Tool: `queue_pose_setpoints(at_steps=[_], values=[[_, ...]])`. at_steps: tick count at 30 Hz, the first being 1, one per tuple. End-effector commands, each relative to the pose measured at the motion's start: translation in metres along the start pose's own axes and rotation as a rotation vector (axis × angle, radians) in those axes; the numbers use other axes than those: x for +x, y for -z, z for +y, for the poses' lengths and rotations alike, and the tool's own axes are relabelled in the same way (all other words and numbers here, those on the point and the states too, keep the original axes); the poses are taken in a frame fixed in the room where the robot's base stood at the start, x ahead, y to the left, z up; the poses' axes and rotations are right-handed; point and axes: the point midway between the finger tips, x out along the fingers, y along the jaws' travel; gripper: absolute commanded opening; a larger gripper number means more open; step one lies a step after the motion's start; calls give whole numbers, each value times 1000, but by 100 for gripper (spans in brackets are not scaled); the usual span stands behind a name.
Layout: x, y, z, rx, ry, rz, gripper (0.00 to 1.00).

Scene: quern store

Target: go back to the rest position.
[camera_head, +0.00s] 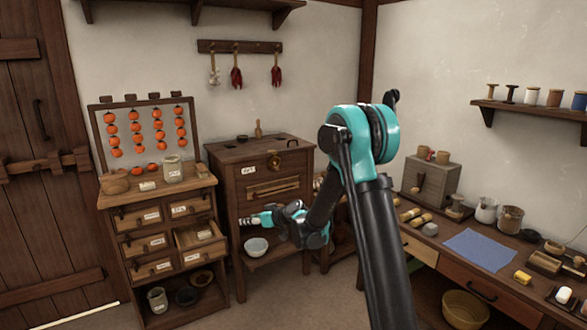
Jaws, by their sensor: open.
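My gripper (247,221) is at the end of my folded arm, in front of the dark wooden cabinet (230,170) in the middle of the head view. It points to the left and is open. It is small in the picture, and I see nothing held in it. My arm rises at the right of centre, bends at a teal elbow and comes down to the left. A pale bowl (256,246) sits just below the gripper, apart from it.
A small drawer chest (160,220) with one drawer (198,236) pulled out stands at left. A workbench (415,246) with a blue cloth (478,249) is at right, and a basket (464,309) lies beneath it. Floor shows between the furniture.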

Motion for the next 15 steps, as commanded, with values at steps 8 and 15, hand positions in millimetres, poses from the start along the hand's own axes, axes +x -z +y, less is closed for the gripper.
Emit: queue_pose_setpoints(at_steps=[8,15], values=[[-115,-37,2,106,-101,-185,42],[-213,-89,-4,223,-228,-343,42]])
